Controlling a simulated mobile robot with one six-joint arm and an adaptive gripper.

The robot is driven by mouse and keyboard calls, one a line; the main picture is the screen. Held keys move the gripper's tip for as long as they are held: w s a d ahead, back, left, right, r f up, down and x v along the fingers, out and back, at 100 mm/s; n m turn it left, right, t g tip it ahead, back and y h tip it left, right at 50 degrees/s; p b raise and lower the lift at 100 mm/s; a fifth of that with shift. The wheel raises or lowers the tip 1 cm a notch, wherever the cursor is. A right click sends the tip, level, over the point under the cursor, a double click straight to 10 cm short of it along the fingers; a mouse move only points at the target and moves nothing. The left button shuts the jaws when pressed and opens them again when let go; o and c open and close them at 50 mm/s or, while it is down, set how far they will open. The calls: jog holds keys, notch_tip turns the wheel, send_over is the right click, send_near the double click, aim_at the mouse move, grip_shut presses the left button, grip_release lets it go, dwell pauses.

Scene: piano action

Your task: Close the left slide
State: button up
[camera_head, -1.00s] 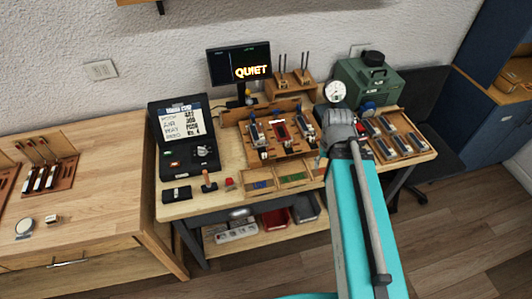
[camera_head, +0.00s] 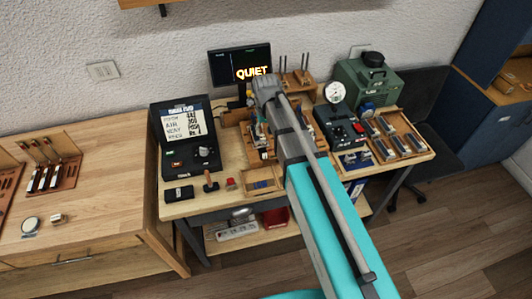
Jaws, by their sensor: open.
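The wooden rack (camera_head: 252,153) stands in the middle of the workbench. At its left end is a small dark slide unit with pale parts, which I take for the left slide (camera_head: 258,137); it is only partly visible beside my arm. I cannot tell how far open it is. My arm crosses over the rack and hides its middle and right parts. My gripper (camera_head: 264,93) is at the far end of the arm, above the back of the rack near the monitor. It is open and seems empty; its fingertips are mostly hidden by the wrist.
The monitor (camera_head: 239,68) reading "QUIET" stands behind. A black case with a display (camera_head: 184,128) is at the left. A black control box (camera_head: 338,126), a green machine (camera_head: 367,84) and a tray of parts (camera_head: 414,146) are at the right. A wooden cabinet (camera_head: 95,195) adjoins the bench.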

aim_at(265, 154)
jog(key=shift+w+a, duration=0.1)
jog(key=shift+a, duration=0.15)
jog(key=shift+f, duration=0.1)
notch_tip(265, 154, down, 14)
jog(key=b, duration=1.3)
jog(key=shift+r+b, duration=0.2)
jog(key=shift+b, duration=0.2)
dwell(0.3)
grip_shut()
